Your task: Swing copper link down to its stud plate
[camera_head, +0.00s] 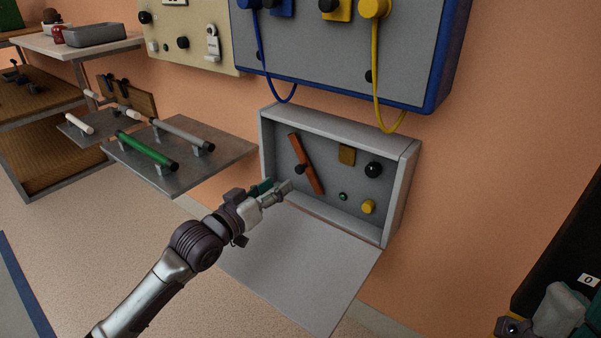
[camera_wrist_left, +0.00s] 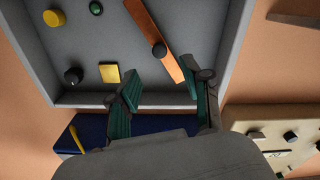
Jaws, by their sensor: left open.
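The copper link (camera_head: 308,170) is a flat orange-brown bar with a dark knob, inside an open grey wall box. It slants, its upper end left of its lower end. A small brass square plate (camera_head: 347,155), possibly the stud plate, is to its right; the link is apart from it. My left gripper (camera_head: 278,190) is open and empty at the box's lower left, near the link. In the left wrist view, the link (camera_wrist_left: 150,28) runs toward the gap between the green-padded fingers (camera_wrist_left: 165,95), closer to the right finger. Contact cannot be told. My right gripper is not in view.
The box (camera_head: 335,124) also holds a black knob (camera_head: 373,170), a yellow knob (camera_head: 368,206) and a green button (camera_head: 343,196). Its lid (camera_head: 300,262) hangs open below. A blue-edged panel (camera_head: 345,75) with cables is above. A shelf with bars (camera_head: 180,172) stands left.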

